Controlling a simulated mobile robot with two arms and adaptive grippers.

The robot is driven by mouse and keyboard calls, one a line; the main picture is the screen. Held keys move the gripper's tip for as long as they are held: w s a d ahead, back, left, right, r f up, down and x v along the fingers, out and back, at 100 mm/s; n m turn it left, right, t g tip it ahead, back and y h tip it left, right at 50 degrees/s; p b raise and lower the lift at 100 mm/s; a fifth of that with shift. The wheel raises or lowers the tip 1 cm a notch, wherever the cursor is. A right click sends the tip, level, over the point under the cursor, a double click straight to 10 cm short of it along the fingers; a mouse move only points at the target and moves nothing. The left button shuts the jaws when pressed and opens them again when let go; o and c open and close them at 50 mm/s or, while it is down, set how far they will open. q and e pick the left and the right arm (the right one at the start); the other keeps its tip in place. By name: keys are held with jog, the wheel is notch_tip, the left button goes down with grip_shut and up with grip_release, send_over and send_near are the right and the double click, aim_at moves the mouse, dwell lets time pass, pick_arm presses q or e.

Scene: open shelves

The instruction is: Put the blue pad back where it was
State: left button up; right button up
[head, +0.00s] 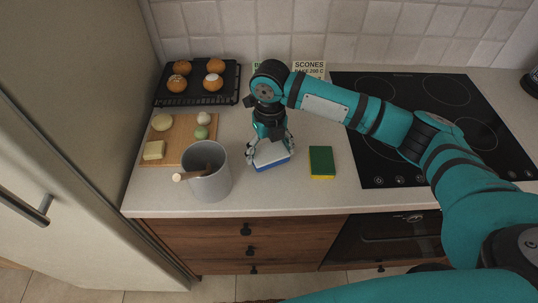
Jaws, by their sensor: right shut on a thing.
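The blue pad (272,164) is a small flat block with a pale top and a blue lower side. It is at the counter's front part, right of the grey pot. My right gripper (271,150) points down over it and is shut on it, one finger at each end. The gripper hides part of the pad's top. I cannot tell whether the pad touches the counter. A green and yellow pad (321,161) lies just to the right, apart from it. My left gripper is not in view.
A grey pot (208,176) with a wooden handle stands close left, near the counter's front edge. Behind it are a wooden board (173,137) with food and a black tray (228,87) of buns. Recipe cards (309,69) stand at the wall. A black hob (375,165) is right.

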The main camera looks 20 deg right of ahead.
aim_at(269, 151)
jog(key=shift+f, duration=0.2)
notch_tip(269, 151, down, 2)
jog(key=shift+f+p, duration=0.1)
jog(key=shift+p, duration=0.5)
jog(key=shift+f, duration=0.45)
jog(key=o, duration=0.8)
jog(key=shift+o, duration=0.2)
notch_tip(269, 151, up, 12)
jog(key=b, duration=0.2)
jog(key=shift+b, duration=0.35)
